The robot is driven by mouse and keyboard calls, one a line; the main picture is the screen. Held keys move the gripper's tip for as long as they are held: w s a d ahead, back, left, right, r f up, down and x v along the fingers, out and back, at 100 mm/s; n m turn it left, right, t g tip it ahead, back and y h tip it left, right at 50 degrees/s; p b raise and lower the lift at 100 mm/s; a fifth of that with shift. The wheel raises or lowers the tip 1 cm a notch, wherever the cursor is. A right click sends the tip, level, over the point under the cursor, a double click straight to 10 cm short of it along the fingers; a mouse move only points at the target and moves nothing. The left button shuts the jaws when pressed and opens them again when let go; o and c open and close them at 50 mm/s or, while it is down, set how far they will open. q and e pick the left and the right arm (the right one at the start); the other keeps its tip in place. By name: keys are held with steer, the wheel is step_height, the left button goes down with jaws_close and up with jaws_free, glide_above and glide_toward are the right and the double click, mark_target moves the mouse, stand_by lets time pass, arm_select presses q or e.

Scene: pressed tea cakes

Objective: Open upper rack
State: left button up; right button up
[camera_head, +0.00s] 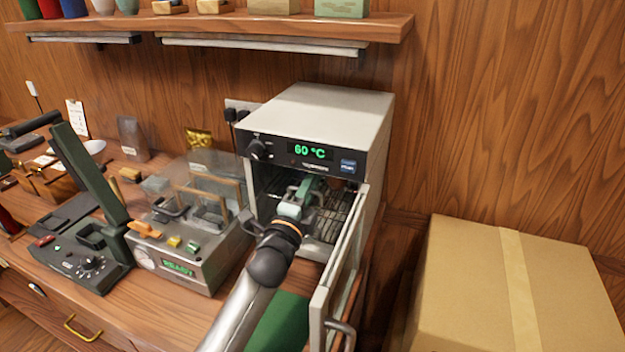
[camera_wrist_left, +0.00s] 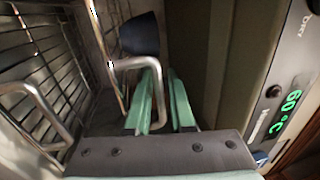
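The upper rack is a wire shelf inside the small oven (camera_head: 335,105); its looped metal handle (camera_wrist_left: 128,63) shows in the left wrist view. My left gripper (camera_head: 302,192) is inside the oven's open front, below the display. Its two teal fingers (camera_wrist_left: 160,88) stand a little apart, with one bar of the handle at the fingers. I cannot tell whether they touch it. A second wire handle (camera_wrist_left: 35,95) shows at the left of the wrist view, by the wire grid (camera_wrist_left: 35,60). My right gripper is not in view.
The oven's glass door (camera_head: 340,265) hangs open on the right of my arm. A machine reading READY (camera_head: 185,265) stands close on the left. A wall shelf (camera_head: 220,27) is above, and a cardboard box (camera_head: 470,290) is at right.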

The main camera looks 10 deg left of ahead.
arm_select(q)
jaws_close()
stand_by(1.5)
